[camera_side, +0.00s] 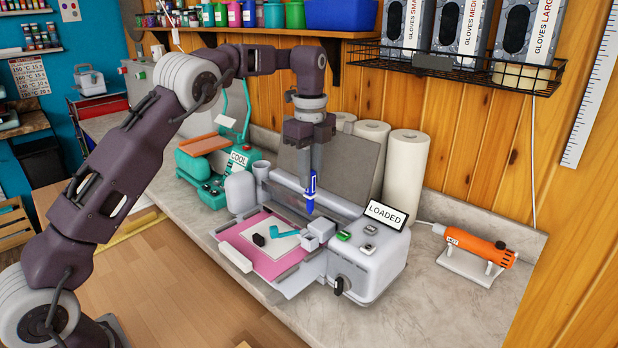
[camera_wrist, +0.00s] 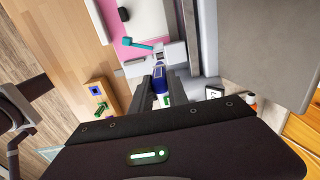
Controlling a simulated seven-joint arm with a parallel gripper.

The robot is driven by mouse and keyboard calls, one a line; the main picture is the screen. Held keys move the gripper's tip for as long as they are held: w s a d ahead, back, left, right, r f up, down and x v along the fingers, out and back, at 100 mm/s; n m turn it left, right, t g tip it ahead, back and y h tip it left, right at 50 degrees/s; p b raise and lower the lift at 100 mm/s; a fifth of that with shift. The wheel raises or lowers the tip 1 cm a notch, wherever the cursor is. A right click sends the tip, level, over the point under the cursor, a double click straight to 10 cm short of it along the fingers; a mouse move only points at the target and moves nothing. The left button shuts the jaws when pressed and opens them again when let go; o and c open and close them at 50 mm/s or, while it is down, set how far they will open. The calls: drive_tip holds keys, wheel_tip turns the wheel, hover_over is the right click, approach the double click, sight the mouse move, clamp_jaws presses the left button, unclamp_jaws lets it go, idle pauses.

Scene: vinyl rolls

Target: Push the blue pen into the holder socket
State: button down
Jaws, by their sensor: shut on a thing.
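The blue pen (camera_side: 311,192) is upright in my gripper (camera_side: 311,172), above the grey cutting machine (camera_side: 366,262). My gripper is shut on the pen's upper part. In the wrist view the pen (camera_wrist: 160,78) shows between the two fingers of my gripper (camera_wrist: 163,90). A light grey carriage block (camera_side: 320,229) sits on the machine just below and to the right of the pen tip. The holder socket itself is not clear, and I cannot tell whether the tip touches it.
A pink mat (camera_side: 262,258) with a white sheet, a black piece and a teal tool (camera_side: 276,233) lies at the machine's left. A "LOADED" sign (camera_side: 386,215) stands on the machine. White paper rolls (camera_side: 406,165) stand behind. An orange heat tool (camera_side: 480,245) lies on the right.

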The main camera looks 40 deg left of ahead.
sight(310, 210)
drive_tip(key=shift+f, duration=3.1)
drive_tip(key=shift+f, duration=0.2)
drive_tip(key=shift+f, duration=0.45)
drive_tip(key=shift+f, duration=0.15)
drive_tip(key=shift+f, duration=0.55)
drive_tip(key=shift+f, duration=0.15)
drive_tip(key=shift+f, duration=0.6)
drive_tip(key=shift+f, duration=0.15)
